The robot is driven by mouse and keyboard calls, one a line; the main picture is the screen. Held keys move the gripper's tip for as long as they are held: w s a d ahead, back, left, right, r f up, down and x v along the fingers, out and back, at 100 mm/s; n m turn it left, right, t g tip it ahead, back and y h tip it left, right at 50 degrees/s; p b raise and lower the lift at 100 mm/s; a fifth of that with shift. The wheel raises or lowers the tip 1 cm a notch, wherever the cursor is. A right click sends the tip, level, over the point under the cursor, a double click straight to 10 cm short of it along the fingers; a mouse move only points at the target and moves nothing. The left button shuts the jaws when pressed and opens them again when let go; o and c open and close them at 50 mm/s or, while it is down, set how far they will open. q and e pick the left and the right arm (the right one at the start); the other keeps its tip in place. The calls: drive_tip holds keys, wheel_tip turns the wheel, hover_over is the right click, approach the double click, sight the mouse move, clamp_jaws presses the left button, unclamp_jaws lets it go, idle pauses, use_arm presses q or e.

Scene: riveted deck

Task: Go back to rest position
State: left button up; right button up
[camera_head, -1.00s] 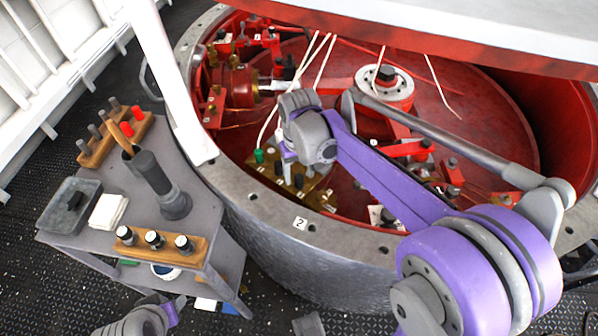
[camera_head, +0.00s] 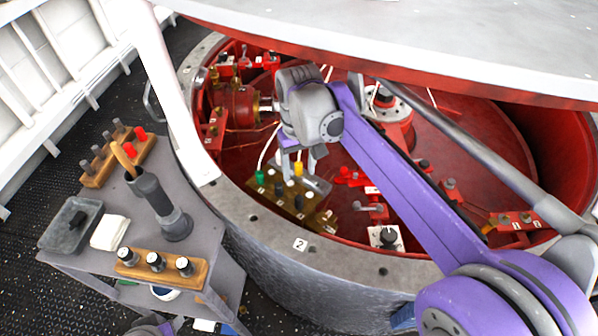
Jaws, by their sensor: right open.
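My right arm reaches in from the lower right over the red well. Its gripper (camera_head: 301,162) hangs below the grey wrist, just above a brass plate (camera_head: 291,204) inside the near-left rim. The gripper is open. A yellow plug (camera_head: 299,169) shows close by the fingers; whether they touch it I cannot tell. A green plug (camera_head: 260,178) and black plugs (camera_head: 279,188) stand on the plate to the left and below. The wrist hides part of the well behind it. My left gripper is not clearly visible; only a piece of my left arm shows at the bottom edge.
The well's grey rim (camera_head: 253,217) curves around the plate. A pale slab (camera_head: 420,40) overhangs the top. At left a grey cart (camera_head: 205,243) carries a dark tray (camera_head: 70,226), a white cloth (camera_head: 110,232), a dark torch-like tool (camera_head: 160,206) and wooden plug racks (camera_head: 160,265).

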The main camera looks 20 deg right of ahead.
idle(0.3)
drive_tip(key=s+f+t+p, duration=0.1)
drive_tip(key=s+p, duration=0.1)
drive_tip(key=s, duration=0.3)
drive_tip(key=s+a+f+t+p, duration=0.1)
drive_tip(key=s+f+t+p, duration=0.1)
drive_tip(key=s, duration=0.3)
drive_tip(key=s+a+f+t+p, duration=0.1)
drive_tip(key=s+t, duration=0.1)
drive_tip(key=s, duration=0.4)
drive_tip(key=shift+a+f+n+p, duration=0.1)
drive_tip(key=shift+f+n+p, duration=0.1)
drive_tip(key=shift+n+p, duration=0.15)
drive_tip(key=shift+s+f, duration=0.25)
drive_tip(key=shift+s, duration=0.05)
